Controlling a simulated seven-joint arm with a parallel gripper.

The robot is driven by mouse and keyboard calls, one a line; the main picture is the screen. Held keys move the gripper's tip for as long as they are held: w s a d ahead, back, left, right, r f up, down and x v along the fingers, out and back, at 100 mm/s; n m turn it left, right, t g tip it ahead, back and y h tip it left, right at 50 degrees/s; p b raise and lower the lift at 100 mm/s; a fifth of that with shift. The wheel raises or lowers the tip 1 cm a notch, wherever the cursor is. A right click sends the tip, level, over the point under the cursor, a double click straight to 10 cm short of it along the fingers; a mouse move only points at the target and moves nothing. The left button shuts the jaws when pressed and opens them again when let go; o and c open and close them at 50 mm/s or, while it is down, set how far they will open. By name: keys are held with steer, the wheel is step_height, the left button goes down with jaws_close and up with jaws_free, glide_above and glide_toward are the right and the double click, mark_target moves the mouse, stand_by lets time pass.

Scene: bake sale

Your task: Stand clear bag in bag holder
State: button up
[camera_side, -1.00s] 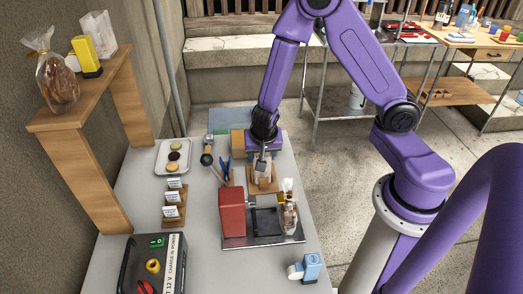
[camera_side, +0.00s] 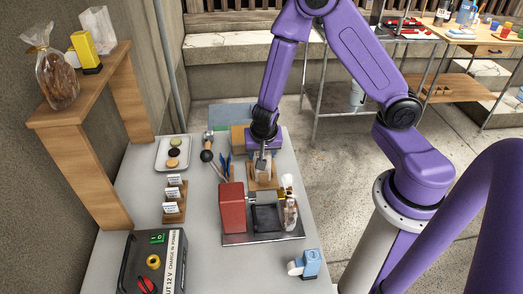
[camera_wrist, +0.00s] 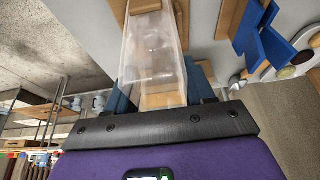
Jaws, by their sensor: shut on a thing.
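My gripper (camera_side: 262,154) is shut on the clear bag (camera_side: 263,167), gripping it near its top. The wrist view shows the see-through bag (camera_wrist: 152,55) between my blue fingers. A wooden stand (camera_side: 263,185), which looks like the bag holder, is directly under and around the bag in the side view. Its wood (camera_wrist: 152,6) also shows at the top of the wrist view. The bag looks roughly upright; I cannot tell whether its bottom rests in the stand.
In front is a metal tray (camera_side: 290,237) with a red block (camera_side: 232,208), a dark panel (camera_side: 266,218) and a filled bag (camera_side: 290,212). A wooden shelf (camera_side: 85,90) stands at the left wall.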

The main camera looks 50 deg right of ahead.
steer(key=shift+f, duration=0.2)
steer(key=o, duration=0.8)
steer(key=shift+c, duration=0.2)
step_height(320, 180, up, 9)
stand_by(0.4)
